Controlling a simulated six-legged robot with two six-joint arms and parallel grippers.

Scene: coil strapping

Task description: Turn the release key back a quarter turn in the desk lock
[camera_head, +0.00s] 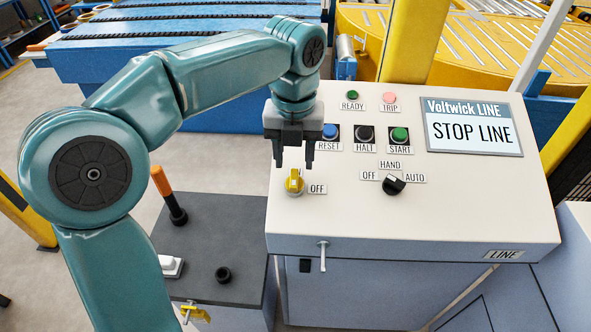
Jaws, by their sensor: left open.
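The yellow release key (295,181) stands in the round lock on the sloping cream desk (460,205), left of an OFF label (317,189). My left gripper (294,165) is open, its dark fingers pointing down. In the picture its fingertips are just above the key, one to each side of it. I see no contact, but the exact height gap cannot be told. My right gripper is out of view.
The desk has READY and TRIP lamps, RESET, HALT and START buttons, a black selector (393,185) and a STOP LINE screen (473,130). A lower dark cabinet top (215,235) at left carries an orange-handled lever (168,193). Blue and yellow conveyors stand behind.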

